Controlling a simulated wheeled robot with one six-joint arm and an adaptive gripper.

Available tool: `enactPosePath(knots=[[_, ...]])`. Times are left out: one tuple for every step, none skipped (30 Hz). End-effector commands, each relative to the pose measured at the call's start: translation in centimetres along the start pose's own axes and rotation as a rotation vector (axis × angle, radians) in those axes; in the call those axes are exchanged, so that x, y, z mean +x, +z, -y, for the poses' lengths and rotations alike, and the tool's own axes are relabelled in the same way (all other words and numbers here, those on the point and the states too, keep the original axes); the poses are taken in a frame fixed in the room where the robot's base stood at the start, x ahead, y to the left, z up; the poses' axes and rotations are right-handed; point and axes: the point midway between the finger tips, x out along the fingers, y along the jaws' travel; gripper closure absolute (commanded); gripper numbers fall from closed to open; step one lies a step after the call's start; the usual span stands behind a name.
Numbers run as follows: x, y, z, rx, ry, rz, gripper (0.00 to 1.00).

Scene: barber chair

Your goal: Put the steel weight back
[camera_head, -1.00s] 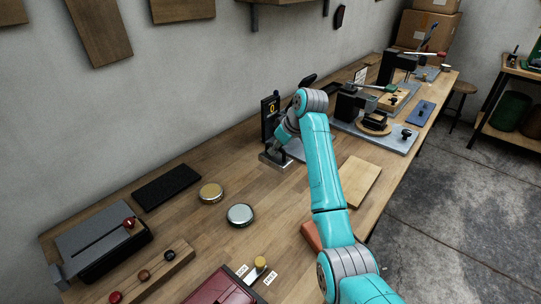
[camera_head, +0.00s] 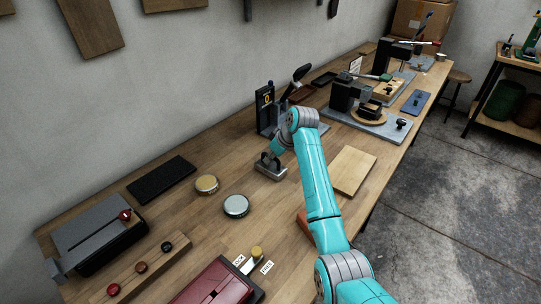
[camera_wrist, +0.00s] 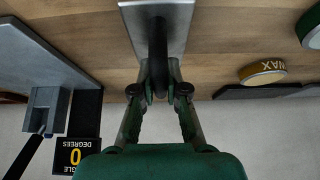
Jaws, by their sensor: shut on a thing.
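The steel weight (camera_head: 270,172) is a grey block with a dark bar handle, at the middle of the workbench in the head view. My gripper (camera_head: 272,157) is shut on its handle from above. In the wrist view, the handle stands between the two fingers of my gripper (camera_wrist: 158,92), and the weight's plate-like body (camera_wrist: 178,18) shows at the top. Whether its underside touches the bench or hangs just above it, I cannot tell. A black angle gauge (camera_head: 264,108) reading 0 stands behind it; it also shows in the wrist view (camera_wrist: 77,155).
A gold wax tin (camera_head: 207,184) and a silver tin (camera_head: 236,206) lie left of the weight. A black mat (camera_head: 161,179) lies near the wall. A pale wooden board (camera_head: 353,171) lies to the right. Bare bench (camera_head: 208,232) shows in front of the tins.

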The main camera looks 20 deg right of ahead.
Motion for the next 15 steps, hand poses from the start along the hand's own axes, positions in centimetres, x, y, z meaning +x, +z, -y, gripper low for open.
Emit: enactPosePath(knots=[[-0.25, -0.26, -0.07, -0.002, 0.003, -0.005, 1.0], [-0.23, -0.25, -0.07, -0.002, 0.003, -0.005, 1.0], [-0.17, -0.22, -0.06, -0.002, 0.003, -0.005, 1.0], [-0.12, -0.19, -0.06, -0.002, 0.003, -0.005, 1.0], [-0.06, -0.16, -0.07, -0.002, 0.003, -0.005, 1.0], [0.22, 0.13, 0.0, 0.0, 0.0, 0.0, 0.85], [0.2, 0.11, 0.0, 0.0, 0.0, 0.0, 0.77], [0.2, 0.11, 0.0, 0.0, 0.0, 0.0, 0.7], [0.2, 0.11, 0.0, 0.0, 0.0, 0.0, 0.62], [0.2, 0.11, 0.0, 0.0, 0.0, 0.0, 0.62], [0.2, 0.11, 0.0, 0.0, 0.0, 0.0, 0.62], [0.2, 0.11, 0.0, 0.0, 0.0, 0.0, 0.62], [0.2, 0.11, 0.0, 0.0, 0.0, 0.0, 0.62], [0.2, 0.11, 0.0, 0.0, 0.0, 0.0, 0.62], [0.2, 0.11, 0.0, 0.0, 0.0, 0.0, 0.62]])
